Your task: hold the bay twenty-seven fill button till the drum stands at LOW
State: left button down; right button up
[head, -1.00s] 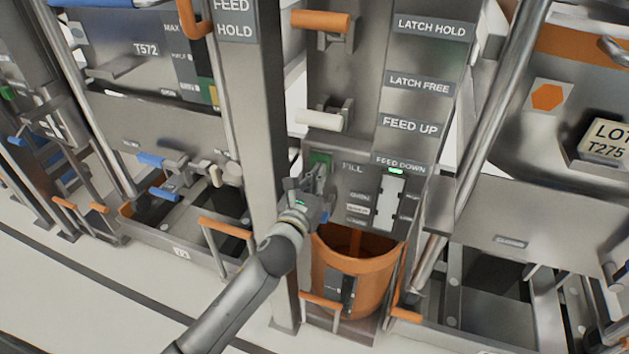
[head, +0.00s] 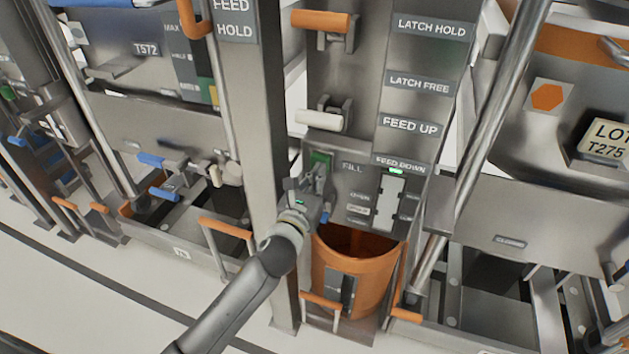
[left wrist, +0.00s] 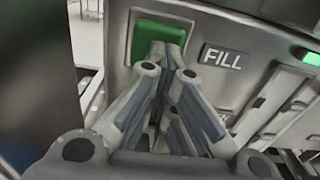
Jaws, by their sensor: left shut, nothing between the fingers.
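The green fill button (head: 319,160) is on the steel panel beside the FILL label (head: 352,167). It also shows in the left wrist view (left wrist: 155,31), with its lower part covered by my fingers. My left gripper (head: 318,178) is shut and empty, its tips at the button; in the left wrist view the fingertips (left wrist: 160,52) overlap its lower edge and seem to touch it. How far the button is pressed I cannot tell. The orange drum (head: 378,279) stands upright below the panel, its inside dark. The level mark on its front is too small to read. My right gripper is out of view.
A pale gauge plate (head: 389,204) with a lit green lamp (head: 396,171) is right of the button. A white-handled lever (head: 320,119) and an orange-handled lever (head: 320,19) stick out above. A steel post (head: 250,130) stands close left of my gripper.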

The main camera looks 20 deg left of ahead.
pick_arm(q)
jog(key=shift+w+a+r, duration=0.15)
jog(key=shift+r, duration=0.35)
dwell(0.4)
jog(key=shift+s+f, duration=0.25)
jog(key=shift+s, duration=0.25)
jog(key=s, duration=1.1)
jog(key=shift+s+f, duration=0.15)
jog(key=shift+f, duration=0.1)
